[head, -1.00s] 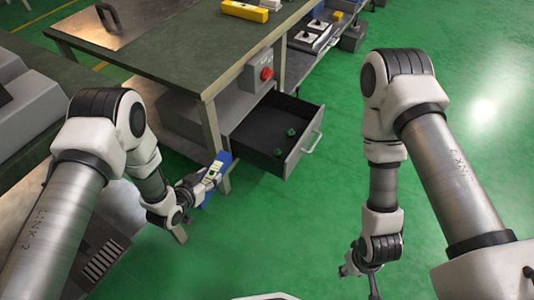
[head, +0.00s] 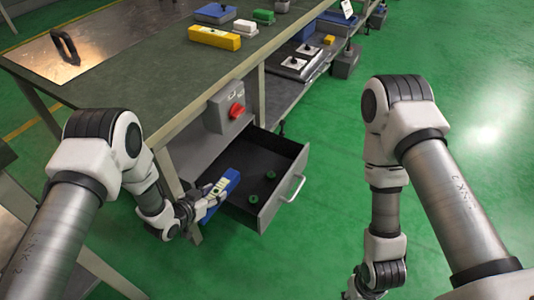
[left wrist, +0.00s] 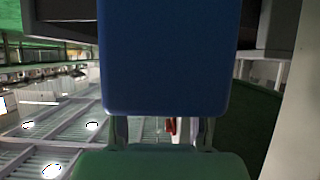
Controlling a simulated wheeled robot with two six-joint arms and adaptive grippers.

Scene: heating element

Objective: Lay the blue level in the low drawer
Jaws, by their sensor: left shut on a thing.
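The blue level (head: 222,187) is held by my left gripper (head: 205,199), tilted, at the left side of the open low drawer (head: 263,212). The level also fills the upper middle of the left wrist view (left wrist: 165,55), with the gripper fingers (left wrist: 160,130) below it. The drawer is pulled out under the workbench and has a dark inside and a light handle. Two small green-topped things (head: 253,198) lie in it. I cannot tell whether the level is over the drawer's rim or just beside it. My right gripper (head: 360,292) is at the bottom edge, partly cut off.
The workbench (head: 160,75) has a grey box with a red knob (head: 236,110) on its side above the drawer. A yellow level (head: 214,38) and small boxes lie on top. A bench leg (head: 168,172) stands close to my left arm. Green floor right of the drawer is clear.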

